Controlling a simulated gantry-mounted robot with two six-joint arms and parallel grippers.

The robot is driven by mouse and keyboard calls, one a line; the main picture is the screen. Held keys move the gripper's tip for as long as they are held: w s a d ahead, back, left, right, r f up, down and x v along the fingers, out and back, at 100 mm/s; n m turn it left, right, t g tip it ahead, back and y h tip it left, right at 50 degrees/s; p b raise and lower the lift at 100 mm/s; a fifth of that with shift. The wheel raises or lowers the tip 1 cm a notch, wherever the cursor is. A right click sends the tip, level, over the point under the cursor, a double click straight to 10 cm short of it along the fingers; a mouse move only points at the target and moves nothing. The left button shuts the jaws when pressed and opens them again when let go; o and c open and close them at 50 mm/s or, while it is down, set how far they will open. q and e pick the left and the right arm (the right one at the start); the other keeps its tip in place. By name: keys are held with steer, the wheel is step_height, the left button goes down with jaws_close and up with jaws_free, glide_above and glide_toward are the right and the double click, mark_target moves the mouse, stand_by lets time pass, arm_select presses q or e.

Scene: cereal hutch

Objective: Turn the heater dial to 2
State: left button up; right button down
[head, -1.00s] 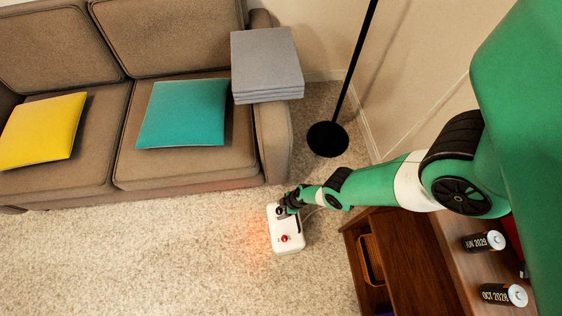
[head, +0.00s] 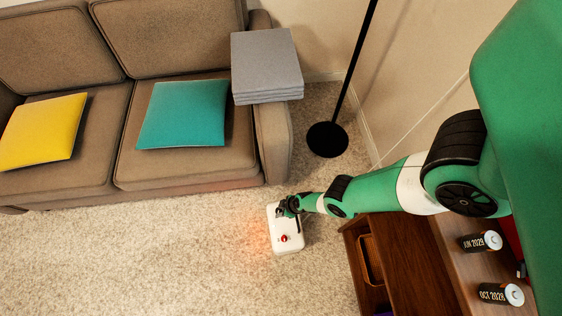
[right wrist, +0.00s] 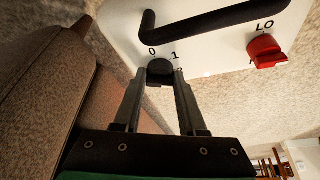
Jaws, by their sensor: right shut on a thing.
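The white heater (head: 287,243) stands on the carpet, with an orange glow on the carpet to its left. Its top shows in the right wrist view (right wrist: 215,50). My right gripper (head: 281,211) is at the heater's far end. In the right wrist view my right gripper (right wrist: 160,80) is shut on the black dial (right wrist: 160,70), with one finger on each side. The marks 0 and 1 show beside the dial, and a third mark is partly hidden. I cannot tell which mark the dial points to. My left gripper is not in view.
A red knob (right wrist: 265,52) by the mark LO and a black handle (right wrist: 215,30) are on the heater's top. A brown sofa (head: 190,175) stands behind, a black lamp base (head: 327,139) and a wooden cabinet (head: 400,255) to the right. Carpet on the left is clear.

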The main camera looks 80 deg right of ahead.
steer(key=shift+a+m+h, duration=0.1)
steer(key=shift+m+h, duration=0.2)
steer(key=shift+m, duration=0.3)
steer(key=shift+c, duration=2.3)
jaws_free()
steer(key=d+p+v, duration=0.1)
steer(key=p+v, duration=1)
steer(key=shift+a+r+p, duration=0.25)
steer(key=shift+a+p, duration=0.05)
steer(key=shift+a, duration=0.15)
steer(key=shift+s, duration=0.15)
